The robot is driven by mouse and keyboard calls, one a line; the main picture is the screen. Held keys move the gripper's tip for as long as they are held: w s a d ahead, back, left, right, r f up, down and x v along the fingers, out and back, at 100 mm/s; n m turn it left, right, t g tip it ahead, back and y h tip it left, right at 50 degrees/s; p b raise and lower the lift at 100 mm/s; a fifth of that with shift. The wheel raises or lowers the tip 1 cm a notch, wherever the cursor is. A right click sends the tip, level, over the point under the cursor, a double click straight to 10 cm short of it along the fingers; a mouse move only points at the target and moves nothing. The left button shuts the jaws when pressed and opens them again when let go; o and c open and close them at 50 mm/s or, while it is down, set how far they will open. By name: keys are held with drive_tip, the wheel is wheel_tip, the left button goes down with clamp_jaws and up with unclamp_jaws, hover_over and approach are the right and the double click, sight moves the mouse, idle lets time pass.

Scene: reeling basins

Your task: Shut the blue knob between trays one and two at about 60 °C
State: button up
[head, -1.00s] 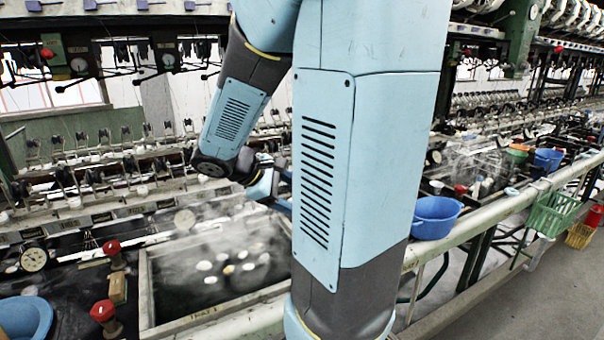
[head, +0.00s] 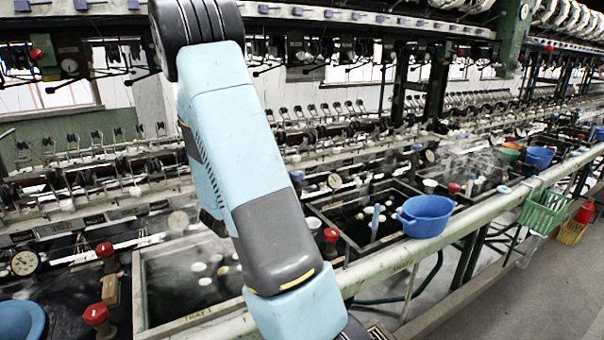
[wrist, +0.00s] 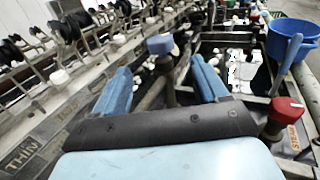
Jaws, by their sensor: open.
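In the wrist view a blue knob (wrist: 160,44) stands upright on a dark stem, ahead of and between the blue fingers of my gripper (wrist: 160,65). The fingers are spread apart, and I cannot tell whether they touch the stem. Tray two (head: 395,184) lies right of my arm with dark water. A round dial (head: 335,181) stands behind; its reading is too small to tell.
A red knob (wrist: 287,106) stands right of my gripper; red knobs (head: 96,314) also stand left of tray one. A blue basin (head: 427,217) sits on the front rail, with a green basket (head: 544,212) further right. Reeling machinery lines the back.

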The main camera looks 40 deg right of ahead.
sight(301, 172)
drive_tip(key=x, duration=1.3)
drive_tip(key=shift+d, duration=0.3)
drive_tip(key=shift+c, duration=0.4)
